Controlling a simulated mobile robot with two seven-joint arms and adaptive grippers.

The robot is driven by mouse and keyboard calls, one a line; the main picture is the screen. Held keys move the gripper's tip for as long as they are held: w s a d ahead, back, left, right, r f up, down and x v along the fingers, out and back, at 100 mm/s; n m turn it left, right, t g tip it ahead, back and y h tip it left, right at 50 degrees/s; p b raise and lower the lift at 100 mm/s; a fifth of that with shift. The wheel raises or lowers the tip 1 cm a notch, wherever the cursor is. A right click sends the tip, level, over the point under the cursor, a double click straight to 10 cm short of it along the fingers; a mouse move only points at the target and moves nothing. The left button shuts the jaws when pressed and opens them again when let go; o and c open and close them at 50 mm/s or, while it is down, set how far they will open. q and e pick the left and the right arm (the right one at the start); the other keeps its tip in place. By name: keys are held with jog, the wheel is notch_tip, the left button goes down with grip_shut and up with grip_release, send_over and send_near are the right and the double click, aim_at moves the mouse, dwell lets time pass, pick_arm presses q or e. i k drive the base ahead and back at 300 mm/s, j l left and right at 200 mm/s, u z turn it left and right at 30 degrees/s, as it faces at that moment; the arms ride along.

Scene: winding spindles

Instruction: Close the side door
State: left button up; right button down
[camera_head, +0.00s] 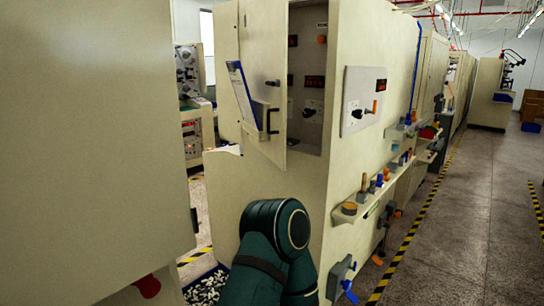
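The side door (262,60) is a cream panel on the tall machine cabinet in the middle of the head view. It stands ajar, with a black handle (272,121) near its right edge. To its right the grey recess (307,75) shows, with small red displays and knobs. A clipboard with papers (241,92) sits in a holder at the door's left. My dark green arm (265,240) rises from the bottom centre, below the door. Neither gripper can be seen.
A large cream panel (85,140) fills the left. The cabinet's right face has a control plate (363,100) and small shelves (365,207) with spools. A tray of white pieces (206,287) is low by my arm. The aisle floor (460,220) at right is clear.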

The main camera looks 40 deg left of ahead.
aim_at(266, 22)
jog(key=i+u, duration=0.35)
jog(key=i+l+u, duration=0.2)
jog(key=u, duration=0.15)
jog(key=i+l+u, duration=0.3)
jog(key=i+j, duration=0.05)
jog(key=j, duration=0.05)
